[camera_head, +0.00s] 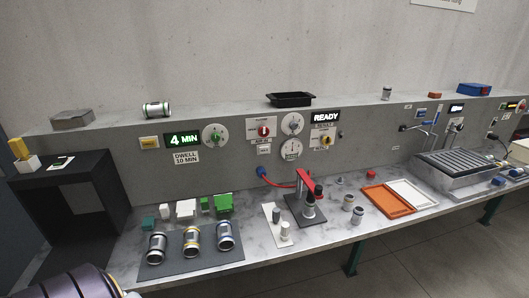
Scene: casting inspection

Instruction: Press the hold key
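A yellow rectangular key (149,142) sits on the grey back panel, left of a green-lit display (182,139) reading "4 MIN". Its lettering is too small to read, so I cannot confirm it is the hold key. A small white key (264,150) is below the red knob (264,131), also unreadable. A label (186,157) reading "DWELL 10 MIN" is under the display, and a dial with a green centre (215,136) is to its right. Neither of my grippers shows. A dark rounded part at the bottom left looks like my arm.
Several metal cylinders lie on a dark mat (174,271) below the panel. Green and white blocks (223,202) stand behind them. A red-armed press (307,200) stands mid-bench. A black open box (75,190) is at left. An orange tray (388,202) is at right.

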